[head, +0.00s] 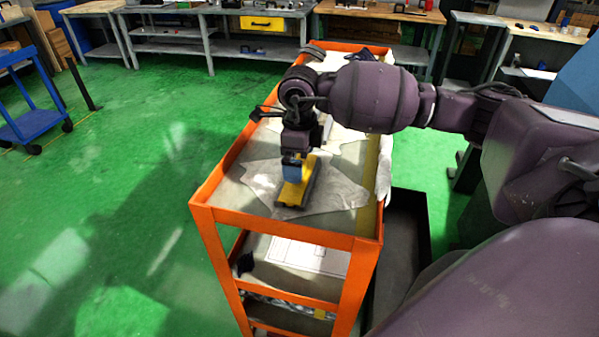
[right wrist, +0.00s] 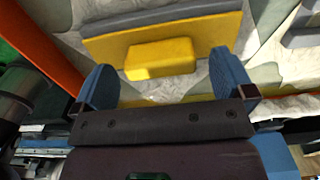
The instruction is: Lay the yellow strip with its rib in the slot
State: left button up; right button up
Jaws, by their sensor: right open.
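The yellow strip (head: 291,194) lies on a pale cloth on the top of the orange cart. A dark grey part runs along its side. In the right wrist view, the strip (right wrist: 208,42) carries a raised yellow block (right wrist: 160,60), with a grey bar (right wrist: 160,19) along its far edge. My right gripper (head: 296,170) points down over the strip. In the right wrist view its blue fingers (right wrist: 164,75) are wide apart, one to each side of the block, with nothing held. I cannot make out the rib or the slot. My left gripper is out of view.
The orange cart (head: 225,217) has raised rims and lower shelves holding a paper sheet (head: 296,257). Other cloths and small items lie at its far end. A blue trolley (head: 32,122) stands at the far left. Workbenches line the back. The green floor left of the cart is clear.

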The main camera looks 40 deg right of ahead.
jog(key=shift+f, duration=1.3)
jog(key=shift+c, duration=0.3)
jog(key=c, duration=0.9)
jog(key=shift+r, duration=0.15)
